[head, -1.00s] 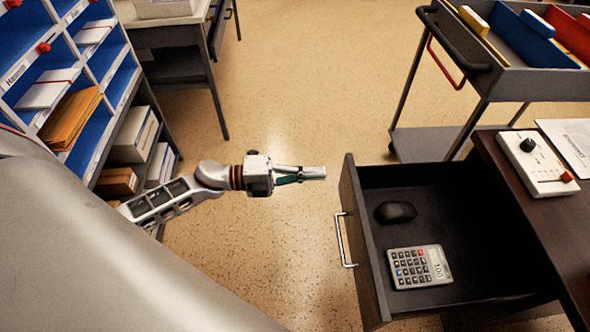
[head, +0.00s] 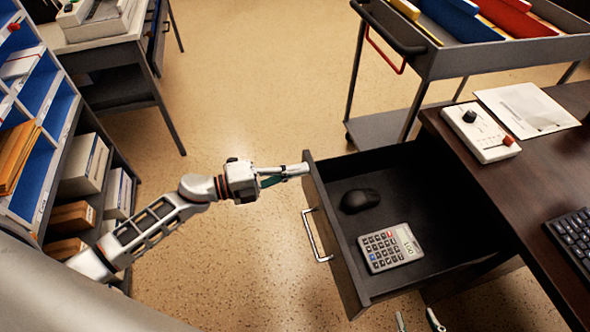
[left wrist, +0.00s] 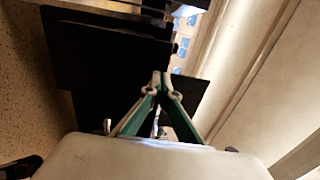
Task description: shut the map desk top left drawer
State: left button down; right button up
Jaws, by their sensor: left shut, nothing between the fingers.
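The map desk's top left drawer (head: 335,235) stands pulled out from the dark desk (head: 500,205), its front facing left with a metal handle (head: 317,236). Inside lie a black mouse (head: 359,200) and a grey calculator (head: 391,247). My left gripper (head: 303,169) is shut and empty, its tips at the far upper corner of the drawer front; I cannot tell whether they touch. In the left wrist view its closed fingers (left wrist: 160,82) point at dark panels. My right gripper (head: 419,320) shows only its parted fingertips at the bottom edge, below the drawer's near side.
A control box (head: 480,134), a paper sheet (head: 527,109) and a keyboard (head: 572,243) lie on the desktop. A trolley (head: 425,68) with folders stands behind the desk. Pigeonhole shelves (head: 45,150) stand at the left. The floor (head: 260,100) between is clear.

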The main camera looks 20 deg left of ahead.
pick_arm(q)
jog(key=b+x, duration=0.3)
jog(key=x, duration=2.8)
jog(key=shift+w+d+b, duration=0.15)
jog(key=shift+w+b, duration=0.05)
jog(key=shift+b, duration=0.2)
pick_arm(e)
jog(key=shift+w+a+f+y, duration=0.1)
jog(key=shift+w+a+y, duration=0.25)
jog(key=shift+a, duration=0.3)
